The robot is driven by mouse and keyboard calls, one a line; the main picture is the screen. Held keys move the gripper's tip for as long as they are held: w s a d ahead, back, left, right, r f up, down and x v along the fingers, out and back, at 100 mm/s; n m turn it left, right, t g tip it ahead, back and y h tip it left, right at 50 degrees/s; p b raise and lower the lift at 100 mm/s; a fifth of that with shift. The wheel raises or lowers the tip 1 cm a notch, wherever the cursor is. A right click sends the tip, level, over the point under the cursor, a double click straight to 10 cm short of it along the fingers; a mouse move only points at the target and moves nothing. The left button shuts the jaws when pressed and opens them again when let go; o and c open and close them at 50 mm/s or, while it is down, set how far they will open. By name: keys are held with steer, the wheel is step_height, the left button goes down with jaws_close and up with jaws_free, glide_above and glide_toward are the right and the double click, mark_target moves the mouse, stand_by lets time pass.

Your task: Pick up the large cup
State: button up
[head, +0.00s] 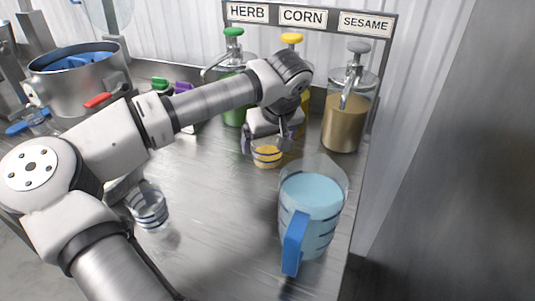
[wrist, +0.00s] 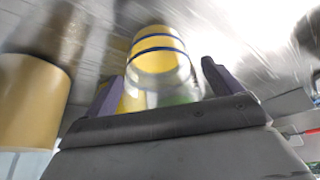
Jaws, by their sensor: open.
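A clear cup with dark bands and yellow contents (head: 267,158) stands on the counter below the dispensers. My gripper (head: 267,142) is open just above and beside this cup. In the wrist view the cup (wrist: 158,62) shows between my two purple fingers, with no clear contact. A second clear banded cup (head: 149,208), seemingly empty, stands to the left, near my arm. A much larger clear jug (head: 312,210) of light blue liquid, with a blue handle, stands front right. I cannot tell for certain which cup is the large one.
Dispensers labelled herb (head: 233,105), corn (head: 292,40) and sesame (head: 345,125) stand along the back. The sesame dispenser is close to my gripper's right. A metal pot (head: 80,85) with a red handle stands at the left. The counter's middle (head: 215,190) is clear.

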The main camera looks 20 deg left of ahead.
steer(key=shift+b+x, duration=0.3)
steer(key=shift+x, duration=0.9)
steer(key=shift+d, duration=0.1)
steer(key=c, duration=1.2)
steer(key=shift+r, duration=0.25)
